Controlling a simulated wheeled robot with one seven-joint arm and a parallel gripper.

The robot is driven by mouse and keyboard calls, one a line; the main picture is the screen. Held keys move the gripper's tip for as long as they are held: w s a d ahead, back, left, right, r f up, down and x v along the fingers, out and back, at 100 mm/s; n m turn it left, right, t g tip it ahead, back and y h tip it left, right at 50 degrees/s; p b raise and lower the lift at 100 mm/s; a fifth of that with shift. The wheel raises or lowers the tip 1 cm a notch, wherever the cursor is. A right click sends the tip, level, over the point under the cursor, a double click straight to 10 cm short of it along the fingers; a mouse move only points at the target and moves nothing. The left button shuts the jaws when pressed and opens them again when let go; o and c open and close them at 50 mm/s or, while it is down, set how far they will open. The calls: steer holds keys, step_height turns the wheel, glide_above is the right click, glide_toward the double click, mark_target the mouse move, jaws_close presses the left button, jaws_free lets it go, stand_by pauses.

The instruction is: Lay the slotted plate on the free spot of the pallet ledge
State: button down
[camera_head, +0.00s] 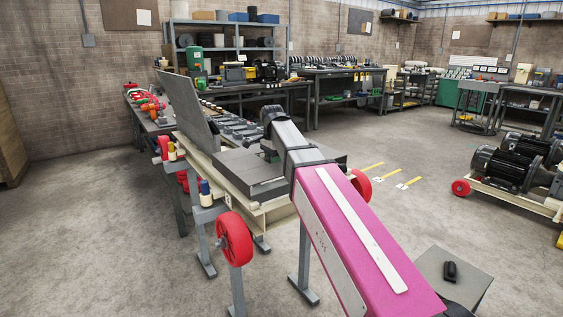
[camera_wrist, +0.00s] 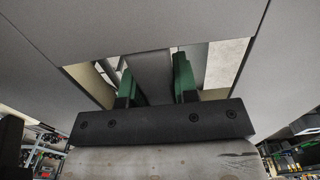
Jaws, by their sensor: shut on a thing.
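The slotted plate (camera_head: 240,165) is a wide, flat grey plate; in the head view it lies level over the near end of the pale wooden pallet (camera_head: 271,212). It fills much of the wrist view (camera_wrist: 60,35). My gripper (camera_wrist: 155,78) has green fingers on either side of a grey strip between two openings in the plate, and is shut on that strip. In the head view my wrist and arm hide part of the plate. I cannot tell whether the plate touches the pallet. The pallet ledge's free spot is not clearly visible.
A grey panel (camera_head: 190,108) stands tilted at the pallet's left side, close to the plate. Several grey parts (camera_head: 235,127) lie behind the plate. Red wheels (camera_head: 235,239) and grey stands surround the pallet. Motors on a cart (camera_head: 510,160) stand far right; the floor between is open.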

steer(key=shift+r, duration=2.3)
steer(key=shift+r, duration=0.1)
steer(key=shift+w, duration=0.15)
